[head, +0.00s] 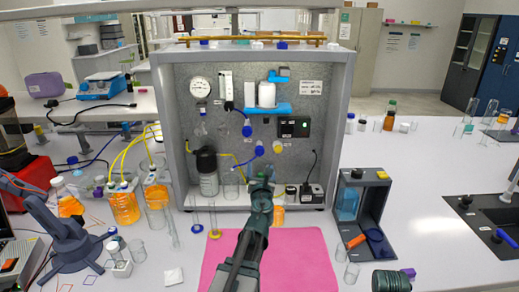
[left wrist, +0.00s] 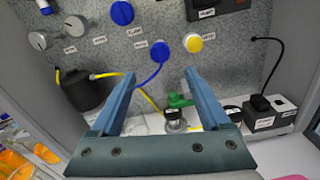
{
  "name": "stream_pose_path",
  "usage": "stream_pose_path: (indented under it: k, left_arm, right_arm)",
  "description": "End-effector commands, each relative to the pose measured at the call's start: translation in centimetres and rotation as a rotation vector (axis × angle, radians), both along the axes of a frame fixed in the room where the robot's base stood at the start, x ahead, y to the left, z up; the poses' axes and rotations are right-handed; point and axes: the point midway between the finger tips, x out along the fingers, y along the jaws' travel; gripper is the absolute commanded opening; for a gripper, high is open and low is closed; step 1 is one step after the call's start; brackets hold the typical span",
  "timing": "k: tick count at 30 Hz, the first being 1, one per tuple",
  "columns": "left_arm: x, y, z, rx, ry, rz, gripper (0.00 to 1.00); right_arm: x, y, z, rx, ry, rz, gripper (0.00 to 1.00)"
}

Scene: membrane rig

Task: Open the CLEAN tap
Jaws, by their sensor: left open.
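On the speckled panel (head: 225,100) of the rig are several round tap knobs. In the left wrist view these are an upper blue knob (left wrist: 122,13), a lower blue knob (left wrist: 160,50) and a yellow knob (left wrist: 193,43). The small labels beside them are too blurred for me to tell surely which reads CLEAN. The head view also shows the upper blue knob (head: 247,131), lower blue knob (head: 259,150) and yellow knob (head: 278,147). My left gripper (left wrist: 160,76) is open and empty, below and in front of the lower blue and yellow knobs. My right gripper is out of view.
A green fitting (left wrist: 178,101) is low, between my fingers in the wrist view. A black box with a cable (left wrist: 268,112) is at right. The pink mat (head: 310,255) before the rig looks clear.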

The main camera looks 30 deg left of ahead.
Motion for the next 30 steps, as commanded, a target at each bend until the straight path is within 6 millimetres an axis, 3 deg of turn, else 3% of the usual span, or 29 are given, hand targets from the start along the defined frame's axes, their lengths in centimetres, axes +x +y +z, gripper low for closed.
stream_pose_path:
  k: [11, 24, 30]
  left_arm:
    - [2.4, 1.4, 0.0, -0.002, -0.001, 0.000, 0.80]
    - [9.9, 6.0, 0.0, -0.002, -0.001, 0.000, 0.80]
    - [11.7, 7.2, 0.0, -0.002, -0.001, 0.001, 0.80]
  right_arm:
    - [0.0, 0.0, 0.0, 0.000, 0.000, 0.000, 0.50]
    - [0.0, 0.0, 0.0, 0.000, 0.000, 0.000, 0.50]
    - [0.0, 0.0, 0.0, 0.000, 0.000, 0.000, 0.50]
